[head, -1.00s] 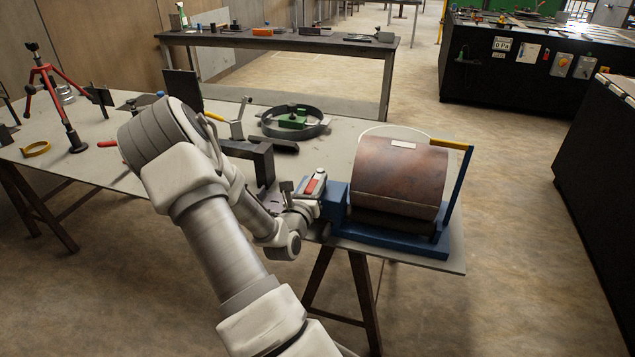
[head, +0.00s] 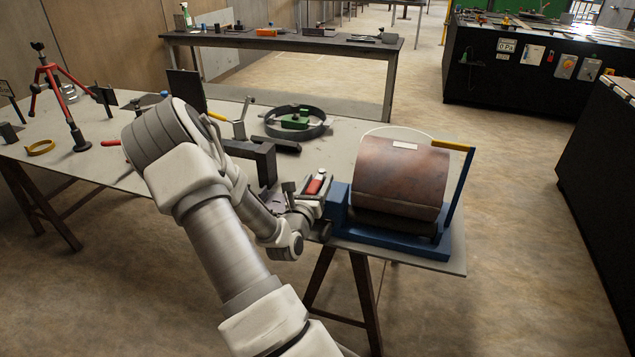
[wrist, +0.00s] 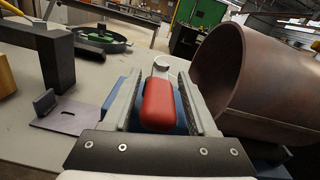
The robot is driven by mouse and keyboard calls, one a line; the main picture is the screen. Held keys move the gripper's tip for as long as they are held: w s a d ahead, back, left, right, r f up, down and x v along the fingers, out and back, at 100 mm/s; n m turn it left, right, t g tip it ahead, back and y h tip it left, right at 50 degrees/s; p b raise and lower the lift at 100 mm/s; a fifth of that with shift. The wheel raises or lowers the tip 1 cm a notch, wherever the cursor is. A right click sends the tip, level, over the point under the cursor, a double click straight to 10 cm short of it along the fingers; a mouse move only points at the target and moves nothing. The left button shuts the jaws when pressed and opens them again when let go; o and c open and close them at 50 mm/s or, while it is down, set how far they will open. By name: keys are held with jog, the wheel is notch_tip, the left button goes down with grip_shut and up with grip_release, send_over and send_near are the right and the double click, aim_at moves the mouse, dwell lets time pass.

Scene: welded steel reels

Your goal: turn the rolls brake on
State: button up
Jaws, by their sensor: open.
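The rolls machine, with a blue frame (head: 400,243) and a large brown steel roll (head: 400,175), stands at the right end of the table. A red handle (head: 315,185), likely the brake's, sticks out at the left of the blue frame. My gripper (head: 316,186) is at this handle, beside the blue block. In the wrist view the red handle (wrist: 158,103) lies between the two open fingers of my gripper (wrist: 160,100), with a small gap on each side. The handle's lower mounting is hidden.
A dark clamp block (head: 262,160) stands on the table left of my gripper. A steel ring with a green part (head: 295,121) lies behind. A yellow-tipped lever (head: 453,146) rises at the machine's right. A red tripod (head: 62,105) stands far left.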

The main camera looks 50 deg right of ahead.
jog(key=shift+a, duration=0.1)
jog(key=p+v, duration=0.3)
jog(key=v, duration=1.4)
jog(key=shift+p, duration=0.4)
jog(key=shift+s+a, duration=0.1)
jog(key=s+a+r+m+g+y, duration=0.45)
jog(key=s+r+m+g, duration=0.6)
jog(key=m, duration=0.75)
jog(key=a+r+m+t+y, duration=0.3)
jog(key=a+r+t+y, duration=0.1)
jog(key=a, duration=0.6)
jog(key=w+a+r+m+t+y, duration=0.1)
jog(key=a+r+m+t+y, duration=0.3)
jog(key=a+r+y, duration=0.2)
jog(key=a+y, duration=0.2)
jog(key=a, duration=0.2)
jog(key=shift+w+r+t, duration=0.2)
jog(key=shift+w+t, duration=0.1)
jog(key=shift+t, duration=0.05)
